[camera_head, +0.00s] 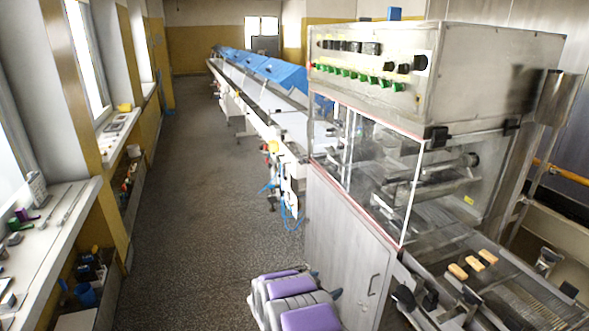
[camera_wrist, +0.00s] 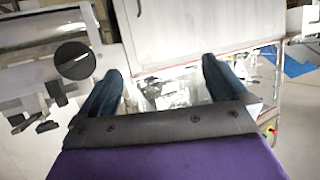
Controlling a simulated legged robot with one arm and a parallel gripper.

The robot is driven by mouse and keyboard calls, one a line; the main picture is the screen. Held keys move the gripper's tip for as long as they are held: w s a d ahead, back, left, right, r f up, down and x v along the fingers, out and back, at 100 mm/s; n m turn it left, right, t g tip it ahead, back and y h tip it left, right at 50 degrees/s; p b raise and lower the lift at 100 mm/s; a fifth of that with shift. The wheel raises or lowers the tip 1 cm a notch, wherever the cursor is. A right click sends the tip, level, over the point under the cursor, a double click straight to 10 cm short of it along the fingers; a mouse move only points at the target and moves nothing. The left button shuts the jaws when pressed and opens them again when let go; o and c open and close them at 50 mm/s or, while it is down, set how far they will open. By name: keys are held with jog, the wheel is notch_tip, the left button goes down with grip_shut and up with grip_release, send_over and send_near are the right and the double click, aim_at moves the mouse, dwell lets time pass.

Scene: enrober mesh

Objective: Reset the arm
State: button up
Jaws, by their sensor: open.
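My gripper (camera_wrist: 162,75) shows in the wrist view, with two dark blue fingers spread wide apart. The space between the fingers is empty, and no held object shows. Behind the fingers are the enrober machine's pale cabinet panel, a red trim line and blurred metal parts. In the head view, purple and grey parts of my own body show at the bottom centre, beside the machine's cabinet (camera_head: 340,240).
The enrober (camera_head: 480,75) stands at the right, with several bars on its mesh belt (camera_head: 520,300). A long conveyor (camera_head: 262,115) runs to the back. Cluttered window sills (camera_head: 60,215) line the left. The floor (camera_head: 195,190) between is clear.

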jog(key=a+r+n+t+y, duration=0.1)
jog(key=a+r+n+y, duration=0.3)
jog(key=a+r+y, duration=0.75)
jog(key=s+a+r+n+g+y, duration=0.1)
jog(key=s+r+n+g+y, duration=0.15)
jog(key=s+r, duration=0.8)
jog(key=s+d+n+g+h, duration=0.1)
jog(key=s+d+g, duration=0.2)
jog(key=s, duration=1.1)
jog(key=s+d+g+h, duration=0.2)
jog(key=s+d, duration=0.6)
jog(key=s, duration=0.7)
jog(key=s+d+r+n+g+h, duration=0.1)
jog(key=s+d+g, duration=0.4)
jog(key=s, duration=0.9)
jog(key=shift+s+d+n+h, duration=0.3)
jog(key=shift+s+n, duration=0.05)
jog(key=shift+s, duration=0.05)
